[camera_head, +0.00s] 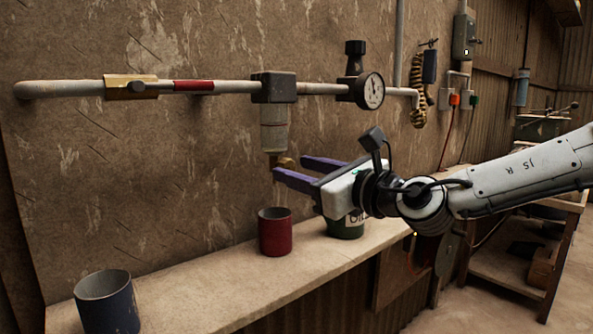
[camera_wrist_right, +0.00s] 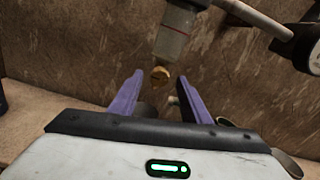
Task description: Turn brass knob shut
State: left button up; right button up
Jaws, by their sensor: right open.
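The brass knob (camera_head: 284,162) sits at the bottom of the clear filter bowl (camera_head: 273,130), which hangs from the dark filter head (camera_head: 273,88) on the wall pipe. My right gripper (camera_head: 289,169) is open, with its two purple fingers pointing left at the knob's height. The fingers look empty, and I cannot tell whether a fingertip touches the knob. My left gripper is not in view.
A red cup (camera_head: 275,232) stands on the ledge (camera_head: 190,280) below the bowl. A green labelled can (camera_head: 346,226) stands under my right gripper, and a dark blue cup (camera_head: 106,302) at the front left. A gauge (camera_head: 371,91) and regulator sit right of the bowl.

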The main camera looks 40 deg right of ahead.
jog(key=shift+w+a, duration=0.1)
jog(key=shift+w, duration=0.45)
jog(key=c, duration=1)
jog(key=shift+c, duration=0.2)
